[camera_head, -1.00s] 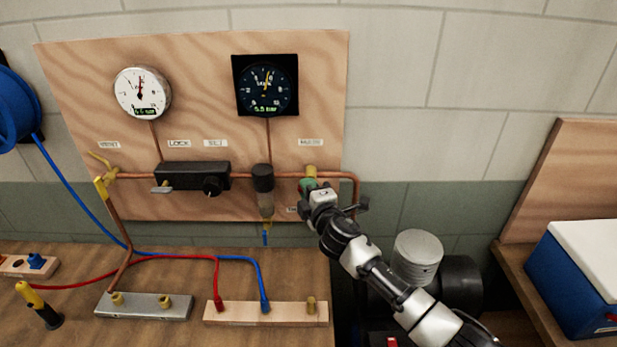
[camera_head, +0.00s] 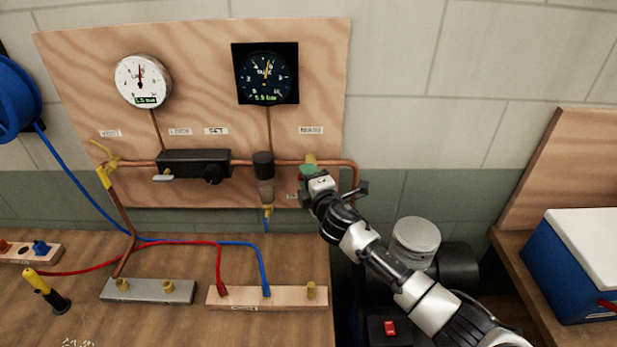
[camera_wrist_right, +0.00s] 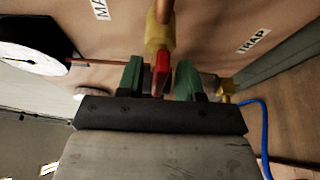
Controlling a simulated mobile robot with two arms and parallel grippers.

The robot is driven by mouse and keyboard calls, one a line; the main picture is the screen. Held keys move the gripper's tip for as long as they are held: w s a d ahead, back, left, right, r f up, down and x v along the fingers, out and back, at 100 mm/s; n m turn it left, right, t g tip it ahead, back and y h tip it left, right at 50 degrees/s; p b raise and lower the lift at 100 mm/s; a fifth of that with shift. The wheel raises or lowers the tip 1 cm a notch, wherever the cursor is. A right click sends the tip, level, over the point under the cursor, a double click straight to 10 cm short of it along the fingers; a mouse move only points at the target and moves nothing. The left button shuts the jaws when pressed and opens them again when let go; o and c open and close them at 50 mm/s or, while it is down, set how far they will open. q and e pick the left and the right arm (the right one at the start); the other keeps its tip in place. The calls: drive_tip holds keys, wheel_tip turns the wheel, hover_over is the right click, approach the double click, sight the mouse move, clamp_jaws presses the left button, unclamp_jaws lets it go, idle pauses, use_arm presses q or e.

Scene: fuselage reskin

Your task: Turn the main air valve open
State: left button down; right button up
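The main air valve (camera_head: 310,159) is the brass fitting on the copper pipe, below the right-hand label on the plywood panel. In the right wrist view its yellow brass body (camera_wrist_right: 159,35) carries a red handle (camera_wrist_right: 161,72). My right gripper (camera_head: 308,172) is at the valve. Its green fingers (camera_wrist_right: 160,78) stand on either side of the red handle, with narrow gaps visible, so it looks open around the handle rather than shut on it. In the head view the gripper hides the handle. My left gripper is not in view.
A white gauge (camera_head: 142,81) and a black gauge (camera_head: 266,73) sit above the pipe. A black regulator block (camera_head: 194,163) and a filter (camera_head: 264,178) lie left of the valve. The pipe bends down just right of it. A blue box (camera_head: 577,262) stands far right.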

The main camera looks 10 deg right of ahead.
drive_tip(key=shift+s, duration=0.1)
drive_tip(key=s+d+b, duration=0.2)
drive_tip(key=s, duration=0.8)
drive_tip(key=shift+s, duration=0.25)
